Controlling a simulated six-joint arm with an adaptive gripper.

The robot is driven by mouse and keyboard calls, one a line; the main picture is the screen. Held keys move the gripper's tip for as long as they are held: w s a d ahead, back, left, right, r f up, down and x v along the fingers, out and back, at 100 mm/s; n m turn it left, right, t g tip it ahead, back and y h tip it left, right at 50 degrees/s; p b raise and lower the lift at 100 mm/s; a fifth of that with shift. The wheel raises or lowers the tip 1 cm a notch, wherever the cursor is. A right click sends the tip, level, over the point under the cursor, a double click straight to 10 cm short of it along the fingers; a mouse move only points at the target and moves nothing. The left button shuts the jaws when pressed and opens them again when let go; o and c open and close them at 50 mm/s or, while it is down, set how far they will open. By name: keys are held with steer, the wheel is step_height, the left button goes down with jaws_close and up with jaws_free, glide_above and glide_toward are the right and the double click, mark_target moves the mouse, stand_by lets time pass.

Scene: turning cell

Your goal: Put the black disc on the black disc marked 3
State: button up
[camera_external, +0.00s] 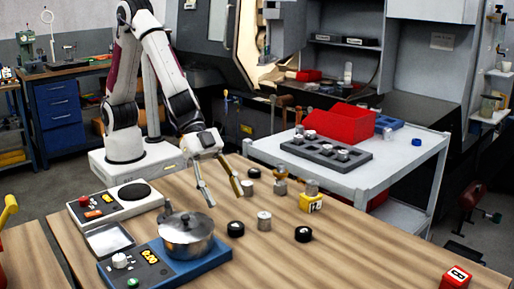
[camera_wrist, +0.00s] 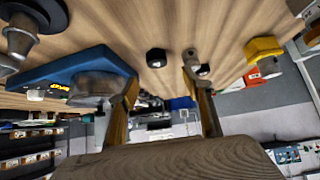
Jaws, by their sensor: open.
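Several black discs lie on the wooden table in the external view: one near the pot (camera_external: 235,229), one to its right (camera_external: 303,234) and one farther back (camera_external: 253,173). Light marks show on some, but I cannot read a 3. My gripper (camera_external: 224,198) is open and empty above the table, behind the near-pot disc, its fingers pointing down. In the wrist view the open fingers (camera_wrist: 160,85) have nothing between them. A dark piece with a light mark (camera_wrist: 156,57) lies beyond them, and another (camera_wrist: 203,69) is beside the right fingertip.
A silver pot (camera_external: 187,232) stands on a blue hot plate (camera_external: 208,265) at the front left. Metal cylinders (camera_external: 264,220) stand among the discs. A yellow block (camera_external: 311,203) and a red block (camera_external: 455,278) are to the right.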

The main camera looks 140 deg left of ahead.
mark_target(237, 226)
steer(key=shift+x, duration=1.3)
steer(key=shift+f, duration=0.1)
steer(key=shift+d+x, duration=0.1)
steer(key=shift+x, duration=0.65)
steer(key=shift+d+x, duration=0.15)
steer(key=shift+x, duration=1.6)
steer(key=shift+s+a+f, duration=0.1)
steer(key=shift+s, duration=0.05)
jaws_close()
steer(key=shift+r, duration=0.25)
